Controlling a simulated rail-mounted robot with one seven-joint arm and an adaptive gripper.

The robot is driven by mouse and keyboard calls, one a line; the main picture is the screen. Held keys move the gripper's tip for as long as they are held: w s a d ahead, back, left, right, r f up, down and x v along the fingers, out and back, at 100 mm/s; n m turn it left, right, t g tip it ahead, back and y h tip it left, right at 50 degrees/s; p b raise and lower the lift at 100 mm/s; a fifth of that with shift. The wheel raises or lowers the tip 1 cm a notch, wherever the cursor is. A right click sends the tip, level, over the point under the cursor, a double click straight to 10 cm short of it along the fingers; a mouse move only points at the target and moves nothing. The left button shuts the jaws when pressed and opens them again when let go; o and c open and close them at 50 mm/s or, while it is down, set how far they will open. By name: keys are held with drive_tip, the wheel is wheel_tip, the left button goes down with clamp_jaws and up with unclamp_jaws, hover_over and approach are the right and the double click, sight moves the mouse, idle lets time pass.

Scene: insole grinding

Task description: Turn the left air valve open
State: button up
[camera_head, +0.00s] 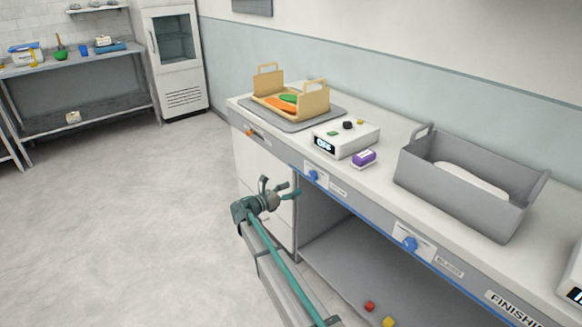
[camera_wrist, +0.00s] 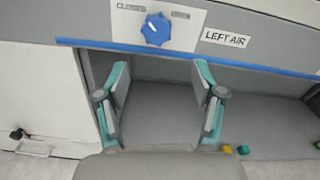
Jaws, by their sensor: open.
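The left air valve is a blue round knob (camera_wrist: 157,29) on a white plate, at the top of the wrist view. "CLOSED" is printed to its upper left, a blurred word to its right, and a "LEFT AIR" label (camera_wrist: 226,39) is beside it. I cannot tell which way its pointer faces. In the head view the left air valve (camera_head: 313,175) sits on the bench front. My gripper (camera_head: 279,186) is open and empty, in front of and a little below the knob, apart from it. In the wrist view both fingers of my gripper (camera_wrist: 160,72) stand below the knob.
A second blue knob (camera_head: 410,243) sits farther right on the bench front. On the bench are a tan carrier (camera_head: 315,102), a white device (camera_head: 357,139), a purple block (camera_head: 363,158) and a grey bin (camera_head: 470,215). An open shelf (camera_head: 335,265) lies below.

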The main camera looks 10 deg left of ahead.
sight(311, 178)
drive_tip(key=x, duration=0.7)
drive_tip(key=p+x, duration=0.1)
drive_tip(key=x, duration=0.2)
drive_tip(key=shift+w+r, duration=0.3)
drive_tip(key=shift+w, duration=0.15)
drive_tip(key=shift+a, duration=0.1)
drive_tip(key=c, duration=1.1)
